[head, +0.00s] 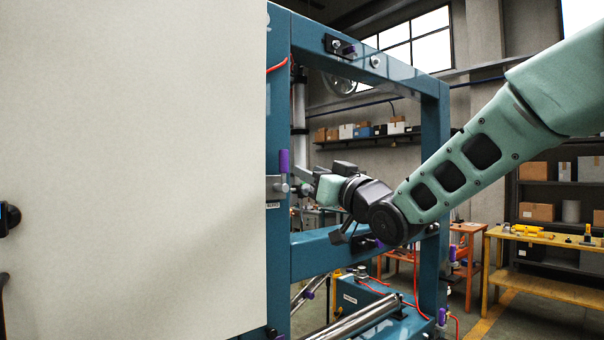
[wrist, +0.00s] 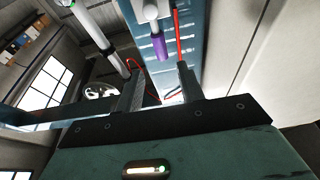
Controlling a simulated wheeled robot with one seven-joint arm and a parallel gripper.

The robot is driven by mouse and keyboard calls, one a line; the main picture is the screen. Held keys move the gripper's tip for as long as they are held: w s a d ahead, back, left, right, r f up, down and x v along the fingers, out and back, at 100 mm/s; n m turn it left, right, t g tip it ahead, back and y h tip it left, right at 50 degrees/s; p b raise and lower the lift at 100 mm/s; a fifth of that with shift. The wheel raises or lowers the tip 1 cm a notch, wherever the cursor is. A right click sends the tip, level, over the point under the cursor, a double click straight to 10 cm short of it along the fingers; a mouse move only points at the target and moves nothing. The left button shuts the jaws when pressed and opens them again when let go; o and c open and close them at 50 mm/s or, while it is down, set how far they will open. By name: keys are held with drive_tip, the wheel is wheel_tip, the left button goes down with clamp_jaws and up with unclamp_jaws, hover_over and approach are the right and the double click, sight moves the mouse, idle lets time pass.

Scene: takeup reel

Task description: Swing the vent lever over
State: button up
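The vent lever appears to be the purple-handled lever (head: 284,161) on the blue frame, beside the right edge of a large pale sheet. Its handle points up from a metal fitting with a small label below. A purple handle (wrist: 158,47) also shows in the wrist view, ahead of the gap between my fingers. My gripper (head: 305,188) is just right of the lever in the head view, its fingers small and partly unclear there. In the wrist view my gripper (wrist: 159,72) has its two fingers apart, with nothing held between them.
The pale sheet (head: 130,170) fills the left of the head view and hides what is behind it. Metal rollers (head: 360,318) lie low down. A red hose (wrist: 178,35) runs close to the right finger in the wrist view.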

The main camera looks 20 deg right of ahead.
sight(286, 161)
drive_tip(key=p+x, duration=0.3)
drive_tip(key=x, duration=0.1)
drive_tip(key=p+x, duration=0.3)
drive_tip(key=x, duration=0.1)
drive_tip(key=shift+s+r, duration=0.1)
drive_tip(key=shift+r, duration=0.1)
drive_tip(key=shift+f, duration=0.2)
drive_tip(key=shift+w+a+b, duration=0.1)
drive_tip(key=shift+w+b, duration=0.3)
drive_tip(key=shift+b, duration=0.05)
drive_tip(key=shift+r, duration=0.1)
drive_tip(key=c, duration=0.8)
